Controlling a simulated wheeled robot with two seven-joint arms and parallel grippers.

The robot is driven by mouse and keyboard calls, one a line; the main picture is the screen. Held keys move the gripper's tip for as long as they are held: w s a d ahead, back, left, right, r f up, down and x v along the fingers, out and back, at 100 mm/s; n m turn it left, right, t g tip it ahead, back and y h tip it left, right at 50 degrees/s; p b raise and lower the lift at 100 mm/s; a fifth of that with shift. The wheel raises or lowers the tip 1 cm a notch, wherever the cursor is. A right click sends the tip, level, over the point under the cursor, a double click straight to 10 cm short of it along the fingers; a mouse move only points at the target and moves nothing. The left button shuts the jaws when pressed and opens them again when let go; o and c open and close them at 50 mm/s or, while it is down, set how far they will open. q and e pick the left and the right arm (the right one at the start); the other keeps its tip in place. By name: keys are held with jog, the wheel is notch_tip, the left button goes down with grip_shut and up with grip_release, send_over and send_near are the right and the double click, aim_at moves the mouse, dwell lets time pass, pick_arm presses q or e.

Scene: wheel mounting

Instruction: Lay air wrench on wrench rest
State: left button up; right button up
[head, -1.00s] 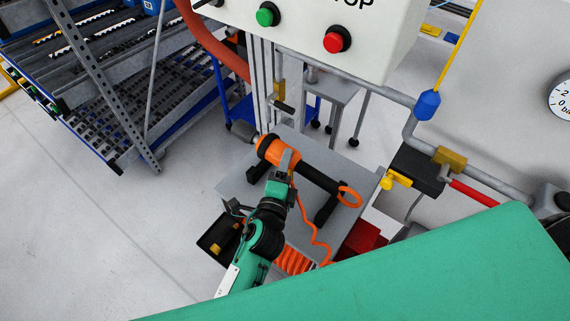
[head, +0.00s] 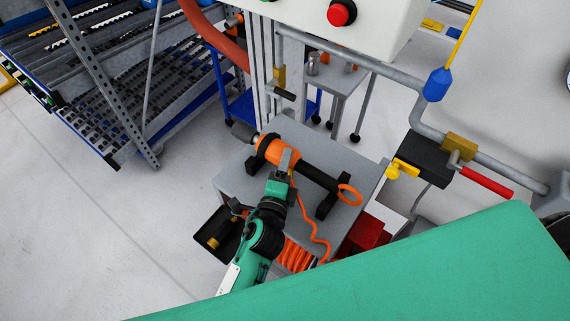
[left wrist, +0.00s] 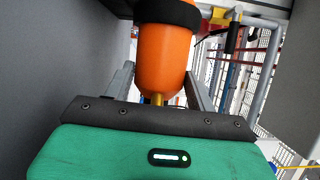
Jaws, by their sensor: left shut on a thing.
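The air wrench (head: 282,152) has an orange body, a black handle end and a grey nose. It lies over the black cradles of the wrench rest (head: 328,198) on the grey stand top, and I cannot tell if it bears fully on them. An orange hose runs from it. My left gripper (head: 286,165) is shut on the wrench's orange part from the near side. In the left wrist view the orange body (left wrist: 165,60) sits between the two grey fingers (left wrist: 160,90). My right gripper is not in view.
A black tray (head: 206,240) is left of the stand (head: 360,165). A coiled orange hose and a red box (head: 368,236) are by its front. A control box with a red button (head: 341,12) is above. A shelf rack is at left.

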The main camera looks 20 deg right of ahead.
pick_arm(q)
jog(key=shift+f, duration=0.3)
jog(key=shift+s+f+b, duration=0.1)
jog(key=shift+f+b, duration=0.15)
jog(key=shift+b, duration=0.15)
grip_shut()
jog(key=o, duration=1.6)
grip_release()
jog(key=shift+d, duration=0.1)
jog(key=shift+f, duration=0.2)
jog(key=b+v, duration=0.1)
jog(key=v, duration=0.3)
jog(key=b+v, duration=0.1)
jog(key=v, duration=0.4)
jog(key=b+v, duration=0.1)
jog(key=v, duration=0.4)
jog(key=shift+r+b, duration=0.3)
